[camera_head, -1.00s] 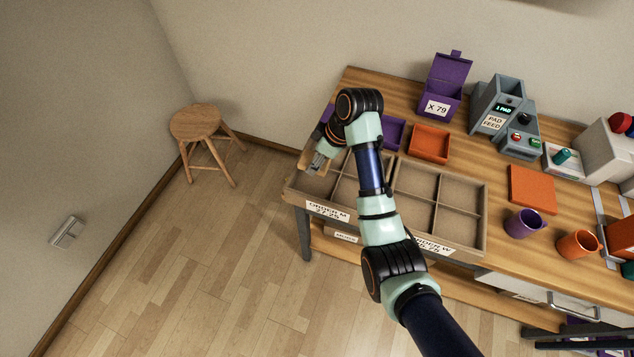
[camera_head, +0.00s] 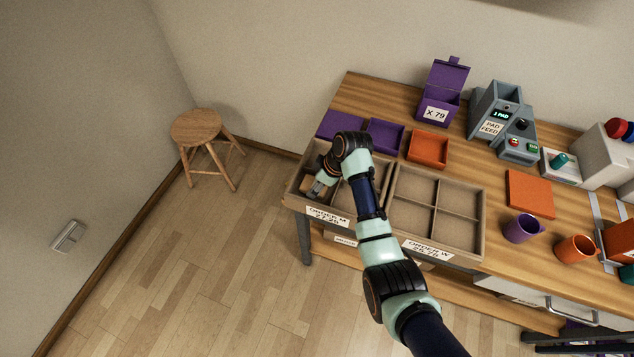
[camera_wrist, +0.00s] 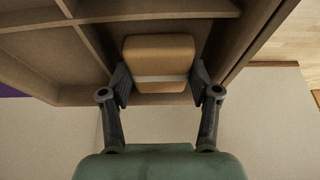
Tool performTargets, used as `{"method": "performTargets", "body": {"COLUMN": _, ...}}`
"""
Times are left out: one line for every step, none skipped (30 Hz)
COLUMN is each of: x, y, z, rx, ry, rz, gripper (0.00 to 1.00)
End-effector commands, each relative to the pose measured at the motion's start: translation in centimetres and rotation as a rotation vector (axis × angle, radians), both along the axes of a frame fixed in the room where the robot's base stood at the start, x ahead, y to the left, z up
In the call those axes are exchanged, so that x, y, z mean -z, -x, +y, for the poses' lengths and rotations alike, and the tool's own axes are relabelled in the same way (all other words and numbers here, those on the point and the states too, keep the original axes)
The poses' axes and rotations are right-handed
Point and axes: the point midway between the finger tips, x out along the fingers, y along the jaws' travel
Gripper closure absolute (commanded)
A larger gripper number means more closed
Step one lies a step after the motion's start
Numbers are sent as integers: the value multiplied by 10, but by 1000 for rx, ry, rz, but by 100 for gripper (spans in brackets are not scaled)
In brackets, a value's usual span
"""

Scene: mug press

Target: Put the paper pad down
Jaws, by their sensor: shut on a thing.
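The paper pad (camera_wrist: 158,62) is a tan block with rounded corners and a pale band across it, in the wrist view. My gripper (camera_wrist: 160,84) is shut on it, one finger on each side. In the head view my gripper (camera_head: 314,190) and the tan pad (camera_head: 307,184) are at the left side of the divided tray labelled ORDER M (camera_head: 312,208). The pad is within or just over a left compartment. I cannot tell whether it touches the compartment floor.
A second divided tray, ORDER W (camera_head: 480,225), stands to the right. Purple (camera_head: 386,134) and orange (camera_head: 428,148) small trays lie behind. A purple box (camera_head: 440,95) and the pad feed machine (camera_head: 490,125) stand at the back. A purple mug (camera_head: 521,228) is at the right.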

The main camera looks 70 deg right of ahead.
Motion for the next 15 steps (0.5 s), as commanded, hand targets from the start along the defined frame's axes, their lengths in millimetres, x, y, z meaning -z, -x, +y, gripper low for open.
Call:
{"method": "performTargets", "body": {"x": 2, "y": 0, "z": 0, "rx": 0, "ry": 0, "rz": 0, "gripper": 37}}
{"method": "performTargets", "body": {"x": 1, "y": 0, "z": 0, "rx": 0, "ry": 0, "rz": 0, "gripper": 32}}
{"method": "performTargets", "body": {"x": 1, "y": 0, "z": 0, "rx": 0, "ry": 0, "rz": 0, "gripper": 28}}
{"method": "performTargets", "body": {"x": 1, "y": 0, "z": 0, "rx": 0, "ry": 0, "rz": 0, "gripper": 28}}
{"method": "performTargets", "body": {"x": 1, "y": 0, "z": 0, "rx": 0, "ry": 0, "rz": 0, "gripper": 28}}
{"method": "performTargets", "body": {"x": 1, "y": 0, "z": 0, "rx": 0, "ry": 0, "rz": 0, "gripper": 28}}
{"method": "performTargets", "body": {"x": 1, "y": 0, "z": 0, "rx": 0, "ry": 0, "rz": 0, "gripper": 28}}
{"method": "performTargets", "body": {"x": 1, "y": 0, "z": 0, "rx": 0, "ry": 0, "rz": 0, "gripper": 28}}
{"method": "performTargets", "body": {"x": 1, "y": 0, "z": 0, "rx": 0, "ry": 0, "rz": 0, "gripper": 28}}
{"method": "performTargets", "body": {"x": 1, "y": 0, "z": 0, "rx": 0, "ry": 0, "rz": 0, "gripper": 28}}
{"method": "performTargets", "body": {"x": 1, "y": 0, "z": 0, "rx": 0, "ry": 0, "rz": 0, "gripper": 28}}
{"method": "performTargets", "body": {"x": -1, "y": 0, "z": 0, "rx": 0, "ry": 0, "rz": 0, "gripper": 28}}
{"method": "performTargets", "body": {"x": -3, "y": 0, "z": 0, "rx": 0, "ry": 0, "rz": 0, "gripper": 28}}
{"method": "performTargets", "body": {"x": -5, "y": 1, "z": 0, "rx": 0, "ry": 0, "rz": 0, "gripper": 28}}
{"method": "performTargets", "body": {"x": -9, "y": 2, "z": -1, "rx": 1, "ry": 2, "rz": -1, "gripper": 28}}
